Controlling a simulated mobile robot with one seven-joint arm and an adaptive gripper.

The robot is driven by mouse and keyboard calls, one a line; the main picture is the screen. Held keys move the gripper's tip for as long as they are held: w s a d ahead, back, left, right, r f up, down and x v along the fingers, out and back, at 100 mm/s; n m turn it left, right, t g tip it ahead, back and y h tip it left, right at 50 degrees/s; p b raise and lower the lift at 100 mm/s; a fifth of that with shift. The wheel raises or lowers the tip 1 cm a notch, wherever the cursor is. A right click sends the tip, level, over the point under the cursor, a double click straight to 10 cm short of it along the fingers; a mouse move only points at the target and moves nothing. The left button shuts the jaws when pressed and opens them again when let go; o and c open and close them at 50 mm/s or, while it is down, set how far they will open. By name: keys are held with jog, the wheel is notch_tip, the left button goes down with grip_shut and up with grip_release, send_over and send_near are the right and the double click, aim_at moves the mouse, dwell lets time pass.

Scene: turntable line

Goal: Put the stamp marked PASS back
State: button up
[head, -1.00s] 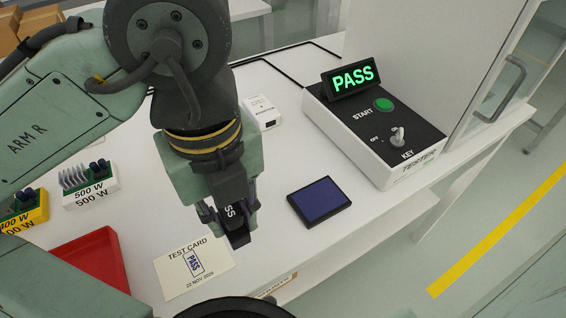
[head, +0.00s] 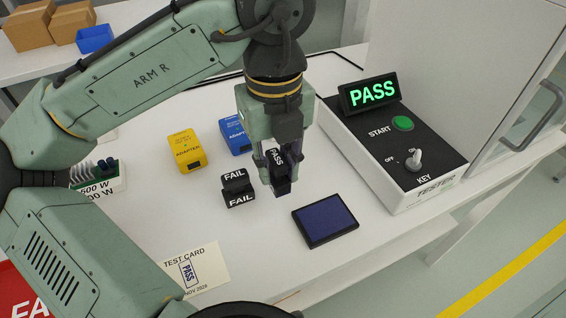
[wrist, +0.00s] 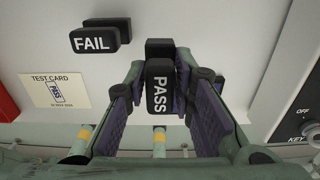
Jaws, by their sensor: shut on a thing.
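The black stamp marked PASS (head: 276,158) is upright in my gripper (head: 279,182). My gripper is shut on it. The PASS stamp also shows between the finger pads in the wrist view (wrist: 158,86). Whether its foot touches the table cannot be told. The black stamp marked FAIL (head: 238,188) stands just left of my gripper, apart from it, and shows at the upper left in the wrist view (wrist: 94,40). The blue ink pad (head: 325,220) lies to the right and nearer. The test card (head: 190,271) at the front bears a PASS imprint.
The tester (head: 405,165) with its lit PASS display stands close on the right. A yellow adapter (head: 187,150) and a blue adapter (head: 234,135) are behind, to the left. Bare table lies between the FAIL stamp, test card and ink pad.

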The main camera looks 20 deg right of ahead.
aim_at(282, 166)
jog(key=shift+w+d, duration=0.55)
jog(key=shift+w, duration=0.05)
jog(key=f, duration=0.2)
jog(key=w+f, duration=0.1)
jog(key=shift+d+f, duration=0.25)
jog(key=shift+d, duration=0.15)
jog(key=shift+f, duration=0.15)
jog(key=shift+f, duration=0.2)
jog(key=o, duration=0.9)
jog(key=shift+r, duration=0.15)
notch_tip(282, 166, up, 12)
jog(key=shift+r+p, duration=0.1)
jog(key=shift+p, duration=0.45)
